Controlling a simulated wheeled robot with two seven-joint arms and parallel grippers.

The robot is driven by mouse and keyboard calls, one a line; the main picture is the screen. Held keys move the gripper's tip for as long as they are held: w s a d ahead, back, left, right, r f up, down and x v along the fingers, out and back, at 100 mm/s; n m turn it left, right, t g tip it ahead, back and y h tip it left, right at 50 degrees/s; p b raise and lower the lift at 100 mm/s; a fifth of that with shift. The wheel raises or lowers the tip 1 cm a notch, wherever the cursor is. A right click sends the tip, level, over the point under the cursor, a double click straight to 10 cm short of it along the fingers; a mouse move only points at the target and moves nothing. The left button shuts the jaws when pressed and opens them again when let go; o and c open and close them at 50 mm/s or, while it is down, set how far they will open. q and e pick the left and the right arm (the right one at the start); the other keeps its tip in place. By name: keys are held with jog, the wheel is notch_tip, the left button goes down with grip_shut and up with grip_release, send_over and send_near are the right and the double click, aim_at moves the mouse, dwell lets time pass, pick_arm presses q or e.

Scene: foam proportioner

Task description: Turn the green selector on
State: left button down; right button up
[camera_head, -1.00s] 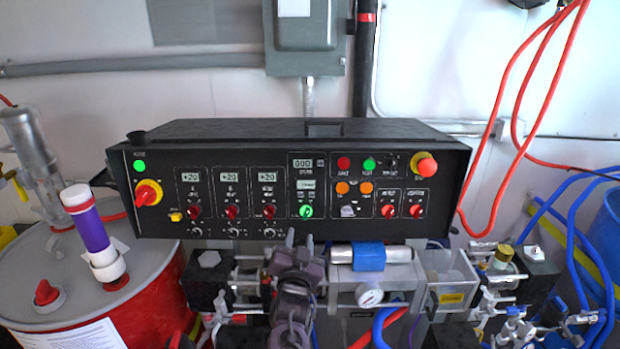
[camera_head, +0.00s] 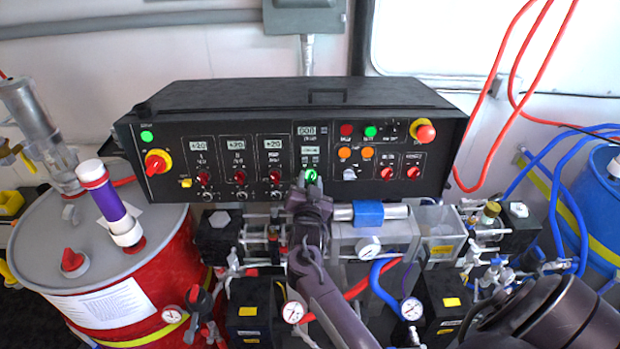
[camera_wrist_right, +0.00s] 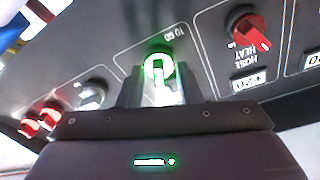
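The green selector (camera_head: 311,176) is a lit green knob low in the middle of the black control panel. In the right wrist view the green selector (camera_wrist_right: 158,66) glows, with its pale handle pointing toward the gripper. My right gripper (camera_head: 307,184) is at the panel's lower edge, right at the selector. In the right wrist view, the fingers of my right gripper (camera_wrist_right: 163,88) stand on either side of the selector's handle, with bright gaps between. They look open; contact cannot be told. My left gripper is not in view.
Red knobs (camera_head: 274,176) sit left of the selector, and a grey knob (camera_head: 349,174) and more red knobs (camera_head: 386,174) right of it. Pipes and a blue-banded cylinder (camera_head: 368,213) lie just below the panel. A red drum (camera_head: 150,305) stands at left.

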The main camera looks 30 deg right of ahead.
jog(key=shift+d, duration=0.1)
jog(key=c, duration=0.6)
jog(key=shift+f+m+b, duration=0.15)
jog(key=shift+m+b, duration=0.65)
jog(key=shift+m, duration=0.1)
jog(key=o, duration=0.6)
